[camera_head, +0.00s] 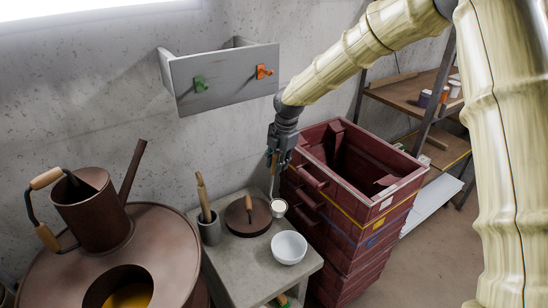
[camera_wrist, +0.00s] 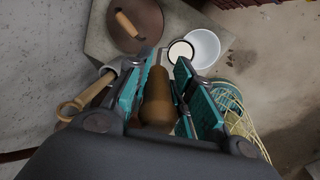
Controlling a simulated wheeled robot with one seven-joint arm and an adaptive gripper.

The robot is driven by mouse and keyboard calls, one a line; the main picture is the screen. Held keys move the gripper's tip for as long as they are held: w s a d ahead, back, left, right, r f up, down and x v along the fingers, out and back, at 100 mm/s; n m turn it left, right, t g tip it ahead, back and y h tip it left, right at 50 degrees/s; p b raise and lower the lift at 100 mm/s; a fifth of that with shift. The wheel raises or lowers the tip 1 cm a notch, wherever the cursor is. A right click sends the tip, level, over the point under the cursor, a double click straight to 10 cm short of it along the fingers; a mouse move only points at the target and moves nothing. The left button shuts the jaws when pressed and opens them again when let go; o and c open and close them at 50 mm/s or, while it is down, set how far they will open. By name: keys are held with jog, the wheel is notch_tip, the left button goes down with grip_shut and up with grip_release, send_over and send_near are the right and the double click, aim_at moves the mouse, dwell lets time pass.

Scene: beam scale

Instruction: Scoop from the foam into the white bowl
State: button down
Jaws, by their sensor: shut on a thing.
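My gripper (camera_head: 279,155) is above the back right corner of the small grey table, pointing down. It is shut on the wooden handle (camera_wrist: 157,98) of a tool, whose thin metal shank runs down in the head view. The shank's lower end meets a small round container (camera_head: 279,208) with pale, foam-like contents. This container also shows in the wrist view (camera_wrist: 181,52); I cannot tell whether it is the tool's own head or a separate cup. The white bowl (camera_head: 289,247) stands upright on the table, just in front of the container, and looks empty. It also shows in the wrist view (camera_wrist: 204,46).
A brown round lid (camera_head: 246,218) with a wooden handle and a grey cup (camera_head: 209,230) holding a wooden-handled tool stand left on the table (camera_head: 233,258). Stacked red crates (camera_head: 360,190) rise close on the right. A large brown drum (camera_head: 165,245) is at left.

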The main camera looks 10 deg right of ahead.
jog(key=s+d+t, duration=0.1)
jog(key=s+t, duration=0.1)
jog(key=s, duration=0.4)
notch_tip(320, 180, down, 7)
jog(key=d+t+y+b, duration=0.1)
jog(key=d+b, duration=0.1)
jog(key=shift+s+f+y, duration=0.2)
jog(key=shift+s+y, duration=0.15)
jog(key=shift+y, duration=0.05)
dwell(0.6)
